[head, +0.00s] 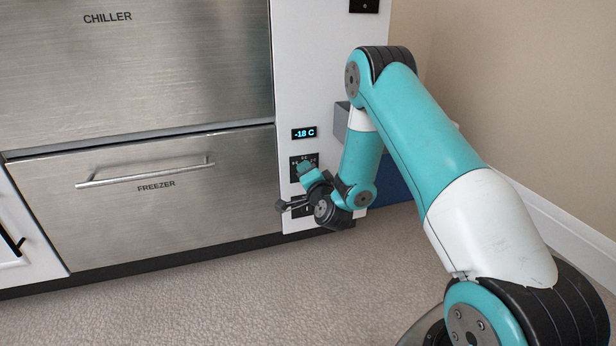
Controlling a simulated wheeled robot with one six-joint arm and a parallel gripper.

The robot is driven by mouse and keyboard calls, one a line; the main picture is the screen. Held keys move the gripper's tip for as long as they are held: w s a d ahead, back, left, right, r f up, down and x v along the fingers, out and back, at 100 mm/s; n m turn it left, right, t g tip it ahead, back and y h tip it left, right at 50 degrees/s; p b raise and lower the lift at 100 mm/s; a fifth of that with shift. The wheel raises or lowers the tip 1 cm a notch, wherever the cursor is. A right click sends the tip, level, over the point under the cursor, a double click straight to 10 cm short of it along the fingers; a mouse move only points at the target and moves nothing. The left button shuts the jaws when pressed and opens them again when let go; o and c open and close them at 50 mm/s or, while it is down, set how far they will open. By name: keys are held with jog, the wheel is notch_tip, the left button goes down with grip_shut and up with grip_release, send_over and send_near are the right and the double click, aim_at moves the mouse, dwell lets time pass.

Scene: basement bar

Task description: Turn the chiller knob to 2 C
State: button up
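The steel drawer front marked CHILLER (140,70) fills the upper left of the head view. A white control strip (310,60) runs down its right side. A small display (304,133) on the strip reads -18 C. Below it is a black dial panel (296,163) with small markings, partly covered by my arm. My gripper (283,206) is low in front of the strip, by a lower black panel. Its fingers are small and dark, and their opening is unclear. No chiller knob can be made out.
The drawer marked FREEZER (150,225) is shut, with a bar handle (147,172) standing out from it. A black plate (364,5) is cut off at the top. A blue object (392,186) is partly hidden behind my arm. Carpet (230,300) in front is clear.

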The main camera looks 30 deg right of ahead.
jog(key=shift+m, duration=0.3)
dwell(0.4)
jog(key=o, duration=0.9)
